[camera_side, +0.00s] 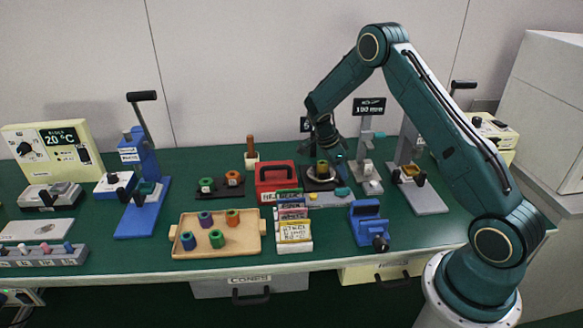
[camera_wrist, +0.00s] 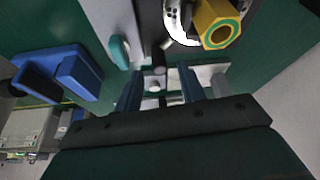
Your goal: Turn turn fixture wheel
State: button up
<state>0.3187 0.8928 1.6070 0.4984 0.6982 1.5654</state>
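The turn fixture (camera_side: 320,184) is a low dark base with a pale disc, standing toward the back of the bench. A yellow-and-green hexagonal piece (camera_side: 322,168) sits on it; this piece (camera_wrist: 219,30) also shows at the top right of the wrist view, above the pale disc (camera_wrist: 178,30). My gripper (camera_side: 334,152) is above and close beside the fixture in the side view. In the wrist view its two blue fingers (camera_wrist: 160,90) are apart, with a gap between them. Grey and dark parts show beyond the gap; whether the fingers touch them I cannot tell. The wheel's rim is partly hidden.
A grey bar with a teal knob (camera_side: 342,191) lies in front of the fixture. A gauge stand reading 100 mm (camera_side: 366,150) is close to its right. A red box (camera_side: 275,180) is at left, a blue block (camera_side: 368,224) in front. A wooden tray (camera_side: 180,246) holds several coloured pieces.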

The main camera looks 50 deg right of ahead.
jog(key=v, duration=1)
jog(key=shift+r, duration=0.15)
jog(key=s+a+r+n+t, duration=0.1)
jog(key=s+a+r+n, duration=0.25)
jog(key=r, duration=0.25)
jog(key=s+a+r+n+t+y, duration=0.1)
jog(key=s+a+r+n+t, duration=0.1)
jog(key=s+a+r+n, duration=0.25)
jog(key=s+a+r+n+t, duration=0.1)
jog(key=s+a+r+n, duration=0.1)
jog(key=a+r+n, duration=0.35)
jog(key=s+a+r+n+t+y, duration=0.1)
jog(key=s+a+n+t, duration=0.1)
jog(key=s+a+n, duration=0.2)
jog(key=s+a+r+n+t+y, duration=0.1)
jog(key=s+a+n, duration=0.3)
jog(key=s, duration=0.9)
jog(key=shift+s+r+n+t+y, duration=0.35)
jog(key=shift+r+n+t, duration=0.3)
jog(key=shift+n, duration=1.2)
